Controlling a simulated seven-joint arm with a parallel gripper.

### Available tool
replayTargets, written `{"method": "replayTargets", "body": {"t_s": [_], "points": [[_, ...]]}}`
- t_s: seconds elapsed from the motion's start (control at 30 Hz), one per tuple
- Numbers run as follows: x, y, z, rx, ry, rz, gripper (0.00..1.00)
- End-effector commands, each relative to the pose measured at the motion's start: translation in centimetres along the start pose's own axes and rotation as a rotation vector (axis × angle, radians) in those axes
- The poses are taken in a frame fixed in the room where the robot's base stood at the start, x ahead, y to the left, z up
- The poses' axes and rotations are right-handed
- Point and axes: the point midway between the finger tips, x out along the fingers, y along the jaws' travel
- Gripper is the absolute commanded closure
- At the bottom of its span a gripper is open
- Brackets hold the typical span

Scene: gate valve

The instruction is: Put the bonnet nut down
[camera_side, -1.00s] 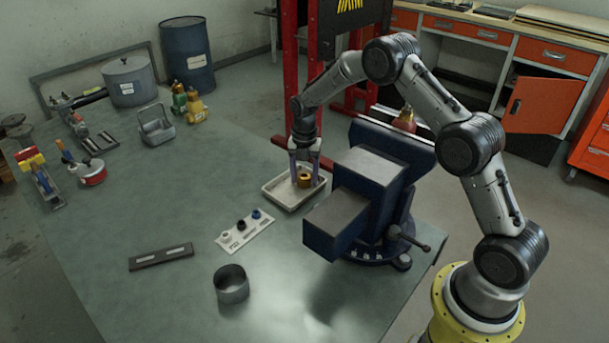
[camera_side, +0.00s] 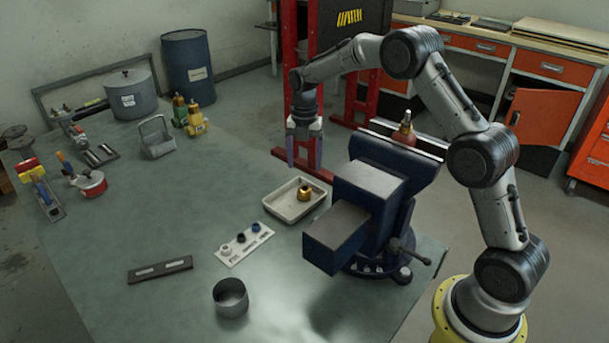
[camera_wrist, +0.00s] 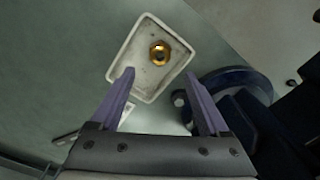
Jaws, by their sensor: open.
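The brass bonnet nut (camera_side: 304,192) lies in the right part of the shallow white tray (camera_side: 283,211) on the bench. In the wrist view the nut (camera_wrist: 160,53) rests flat inside the tray (camera_wrist: 143,32), its hole facing up, apart from the tray walls. My gripper (camera_side: 304,165) is above the tray, its fingers pointing down. In the wrist view my gripper's two purple fingers (camera_wrist: 161,85) are spread apart with nothing between them. The nut is clear of both fingers.
A blue vise (camera_side: 365,185) stands just right of the tray. A pale strip with small rings (camera_side: 243,243), a dark bar (camera_side: 160,263) and a metal cup (camera_side: 231,297) lie nearer the front. A wire-handled basket (camera_side: 157,138) stands further back. The bench's middle is clear.

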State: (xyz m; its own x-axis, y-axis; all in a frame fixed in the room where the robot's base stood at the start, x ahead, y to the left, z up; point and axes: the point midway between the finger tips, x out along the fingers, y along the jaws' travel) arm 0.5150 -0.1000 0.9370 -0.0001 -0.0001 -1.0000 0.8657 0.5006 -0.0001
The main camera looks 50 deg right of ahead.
Motion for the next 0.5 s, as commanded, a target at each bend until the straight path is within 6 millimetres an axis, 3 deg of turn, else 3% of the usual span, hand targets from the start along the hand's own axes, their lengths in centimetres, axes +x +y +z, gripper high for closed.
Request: {"method": "replayTargets", "body": {"t_s": [0.1, 0.4, 0.5], "points": [[-1.6, 0.1, 0.1, 0.000, -0.002, 0.002, 0.21], [-2.8, -0.1, -0.2, 0.011, -0.003, 0.003, 0.21], [-4.5, -0.5, -1.1, 0.081, -0.016, 0.020, 0.21]]}}
